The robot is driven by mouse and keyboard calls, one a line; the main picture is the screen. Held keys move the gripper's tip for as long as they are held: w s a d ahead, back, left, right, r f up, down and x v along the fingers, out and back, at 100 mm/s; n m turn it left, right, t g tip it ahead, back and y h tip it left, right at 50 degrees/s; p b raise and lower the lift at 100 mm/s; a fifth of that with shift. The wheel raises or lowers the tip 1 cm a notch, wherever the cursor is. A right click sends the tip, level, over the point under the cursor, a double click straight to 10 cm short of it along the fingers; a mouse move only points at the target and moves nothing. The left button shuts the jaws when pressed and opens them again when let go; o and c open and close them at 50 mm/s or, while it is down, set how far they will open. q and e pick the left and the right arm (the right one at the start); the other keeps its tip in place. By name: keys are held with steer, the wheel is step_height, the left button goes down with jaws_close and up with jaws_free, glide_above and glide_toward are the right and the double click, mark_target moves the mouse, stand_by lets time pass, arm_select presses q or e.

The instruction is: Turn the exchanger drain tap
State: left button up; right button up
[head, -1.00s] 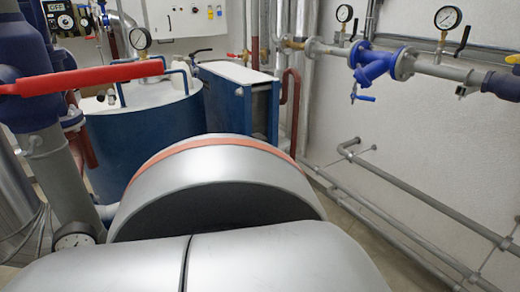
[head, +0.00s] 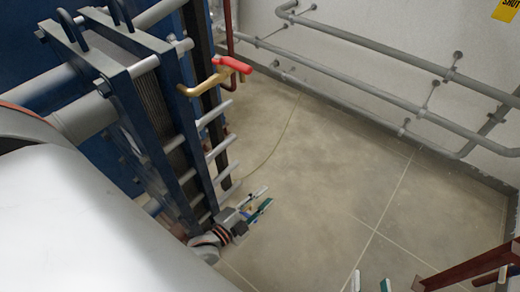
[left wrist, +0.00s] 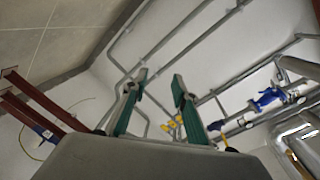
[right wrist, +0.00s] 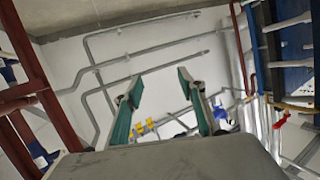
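The plate exchanger (head: 135,65), with dark blue end plates and long bolts, stands at the left of the head view. A brass tap (head: 205,82) with a red handle (head: 233,64) sticks out at its right side, the handle pointing right. The red handle also shows at the right edge of the right wrist view (right wrist: 281,121). My left gripper (head: 264,198) is open and empty, below the tap in the picture and apart from it. My right gripper (head: 371,279) is at the bottom edge, open and empty; its fingers show in the right wrist view (right wrist: 160,77).
Grey pipes (head: 375,82) run along the back wall. A red-brown steel frame (head: 470,268) stands at the bottom right. The tiled floor (head: 335,170) between exchanger and wall is mostly clear, with a thin cable on it. The exchanger's bolts (head: 222,147) jut out below the tap.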

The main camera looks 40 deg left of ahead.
mark_target(247, 216)
arm_select(q)
steer(key=s+a+f+m+t+y+b, duration=0.1)
steer(key=s+a+f+m+b, duration=0.4)
steer(key=f, duration=0.6)
steer(key=s+f+y+b, duration=0.25)
steer(key=f+b, duration=0.55)
steer(key=f, duration=0.4)
steer(key=shift+h, duration=0.35)
steer(key=w, duration=0.7)
steer(key=shift+w+a+r, duration=0.1)
steer(key=shift+w+r, duration=0.05)
steer(key=shift+r, duration=0.1)
arm_select(e)
steer(key=s+a+f+m, duration=0.3)
steer(key=a+f+m, duration=0.1)
steer(key=f+m, duration=0.2)
steer(key=shift+f+g, duration=0.4)
steer(key=shift+f, duration=0.25)
arm_select(q)
steer(key=shift+c, duration=0.4)
jaws_close()
